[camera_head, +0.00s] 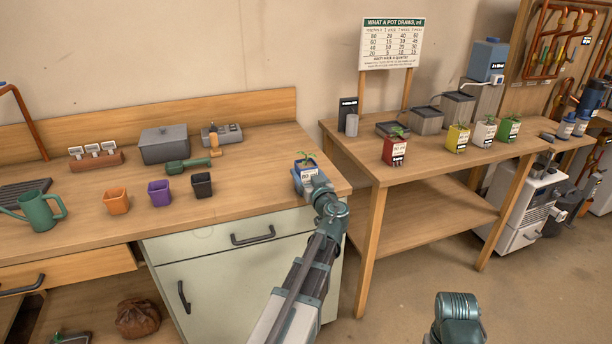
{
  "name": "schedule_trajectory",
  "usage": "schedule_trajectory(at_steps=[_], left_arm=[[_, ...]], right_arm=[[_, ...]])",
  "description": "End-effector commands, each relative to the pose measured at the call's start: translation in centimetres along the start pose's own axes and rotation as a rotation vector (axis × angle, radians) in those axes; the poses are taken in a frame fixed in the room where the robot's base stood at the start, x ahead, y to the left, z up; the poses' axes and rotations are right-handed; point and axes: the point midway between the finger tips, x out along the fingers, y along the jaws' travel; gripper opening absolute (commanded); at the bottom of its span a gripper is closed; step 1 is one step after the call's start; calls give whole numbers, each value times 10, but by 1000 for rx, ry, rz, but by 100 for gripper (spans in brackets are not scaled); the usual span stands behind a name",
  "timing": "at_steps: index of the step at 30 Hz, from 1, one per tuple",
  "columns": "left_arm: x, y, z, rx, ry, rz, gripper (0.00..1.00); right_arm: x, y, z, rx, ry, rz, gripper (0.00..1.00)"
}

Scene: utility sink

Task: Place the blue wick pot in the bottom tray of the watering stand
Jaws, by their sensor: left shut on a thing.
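The blue wick pot (307,170) holds a small green seedling and has a white label on its front. It is at the right end of the left bench, and I cannot tell whether it touches the top. My left gripper (307,184) is shut on it from the near side. The watering stand on the right bench has grey stepped trays: a low one (391,129), a middle one (426,121) and a high one (457,108). A blue tank (487,60) stands above them. My right arm shows only in part at the lower right; its gripper is out of view.
A gap separates the benches. Empty orange (117,201), purple (159,193) and black (202,185) pots stand on the left bench.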

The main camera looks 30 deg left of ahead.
Motion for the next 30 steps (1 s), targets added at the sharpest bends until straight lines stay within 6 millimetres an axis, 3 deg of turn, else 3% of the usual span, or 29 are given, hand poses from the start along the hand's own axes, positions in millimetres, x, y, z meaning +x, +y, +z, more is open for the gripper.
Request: schedule_trajectory(at_steps=[3,4,8,18,30], left_arm=[[0,0,4,0,0,0,5],[0,0,4,0,0,0,78],[0,0,3,0,0,0,100],[-3,0,-2,0,0,1,100],[-82,-1,0,0,0,3,100]], right_arm=[[4,0,0,0,0,0,50],[3,0,0,0,0,0,50],[3,0,0,0,0,0,50],[-2,0,0,0,0,0,50],[0,0,0,0,0,0,50]])
